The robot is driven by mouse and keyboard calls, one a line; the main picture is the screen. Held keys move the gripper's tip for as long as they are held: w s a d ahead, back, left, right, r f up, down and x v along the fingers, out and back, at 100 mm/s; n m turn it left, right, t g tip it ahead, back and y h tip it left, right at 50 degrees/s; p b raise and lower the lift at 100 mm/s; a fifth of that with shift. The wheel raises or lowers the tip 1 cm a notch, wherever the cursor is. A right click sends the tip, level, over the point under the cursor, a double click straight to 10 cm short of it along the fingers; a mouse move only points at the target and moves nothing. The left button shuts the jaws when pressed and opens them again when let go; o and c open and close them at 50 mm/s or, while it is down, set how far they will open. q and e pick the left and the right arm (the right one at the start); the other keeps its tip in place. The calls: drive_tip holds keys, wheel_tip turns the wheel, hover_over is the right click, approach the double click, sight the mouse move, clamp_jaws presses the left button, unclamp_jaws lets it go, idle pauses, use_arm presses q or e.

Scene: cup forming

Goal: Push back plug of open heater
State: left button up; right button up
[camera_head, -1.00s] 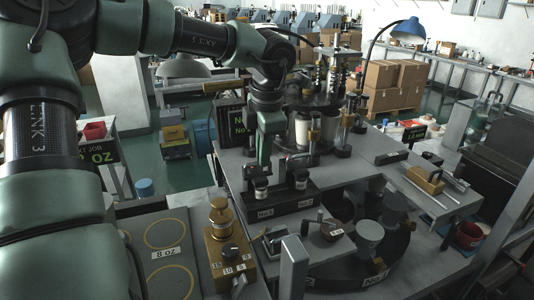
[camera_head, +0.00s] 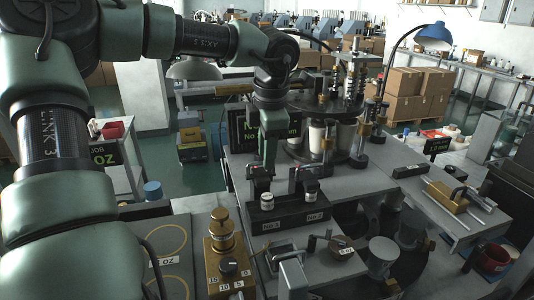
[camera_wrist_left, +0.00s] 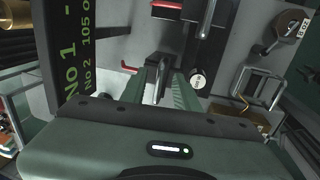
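The dark heater block (camera_head: 290,214) carries labels No.1 and No.2 on its front. On its left stands the No.1 plug (camera_head: 267,201), a small pale and dark cylinder. The No.2 plug (camera_head: 312,197) stands to its right. My left gripper (camera_head: 267,168) points down just above and behind the No.1 plug, seemingly apart from it. In the left wrist view its fingers (camera_wrist_left: 160,82) reach toward the block, and a round white-topped plug (camera_wrist_left: 197,80) shows to their right. My right gripper is out of view.
A grey plate with a small lever (camera_head: 340,243) lies in front right. A black sign (camera_head: 250,128) and a round turret (camera_head: 318,140) stand behind. The bench right of the block has clear space.

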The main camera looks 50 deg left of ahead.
sight(268, 178)
use_arm(q)
wheel_tip(268, 178, up, 7)
drive_tip(key=d+b, duration=0.1)
drive_tip(key=b, duration=0.1)
drive_tip(key=shift+s+d+r, duration=0.15)
drive_tip(key=shift+s, duration=0.2)
idle(0.4)
